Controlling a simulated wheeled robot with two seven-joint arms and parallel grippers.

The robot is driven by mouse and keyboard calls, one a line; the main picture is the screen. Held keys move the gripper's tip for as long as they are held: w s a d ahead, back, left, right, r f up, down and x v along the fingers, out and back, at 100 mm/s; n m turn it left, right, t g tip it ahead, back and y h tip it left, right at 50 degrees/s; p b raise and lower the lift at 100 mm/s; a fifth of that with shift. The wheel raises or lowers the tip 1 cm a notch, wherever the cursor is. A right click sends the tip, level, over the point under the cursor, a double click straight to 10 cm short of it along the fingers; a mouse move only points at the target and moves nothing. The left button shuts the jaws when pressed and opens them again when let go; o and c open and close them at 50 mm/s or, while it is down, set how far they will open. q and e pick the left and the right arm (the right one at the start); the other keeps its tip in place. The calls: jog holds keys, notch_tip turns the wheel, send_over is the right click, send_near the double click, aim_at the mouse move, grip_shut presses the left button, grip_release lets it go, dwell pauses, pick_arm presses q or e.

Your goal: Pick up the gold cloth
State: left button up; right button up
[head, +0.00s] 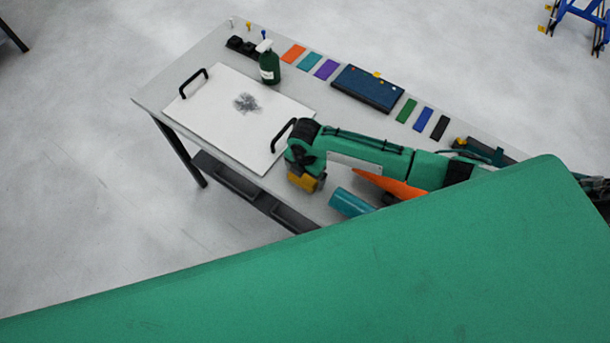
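A gold piece (303,182), which may be the gold cloth, shows directly under the end of my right arm, at the table's near edge. My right gripper (308,178) is at this gold piece, pointing down and seen from above. Its fingers are hidden by the wrist, so I cannot tell if it is open or shut, or if it holds the piece. My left gripper is not in view.
On the table (190,63) lie a white panel (215,115) with two black handles and a dark smudge, a green spray bottle (268,65), a dark blue box (367,88), several coloured flat pieces (327,69) and a teal roll (350,203). A large green surface covers the foreground.

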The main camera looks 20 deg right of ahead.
aim_at(305, 175)
jog(key=c, duration=0.6)
jog(key=shift+c, duration=0.2)
jog(key=shift+r, duration=0.15)
notch_tip(305, 175, up, 20)
jog(key=b, duration=0.3)
jog(key=shift+b, duration=0.35)
jog(key=shift+o, duration=0.4)
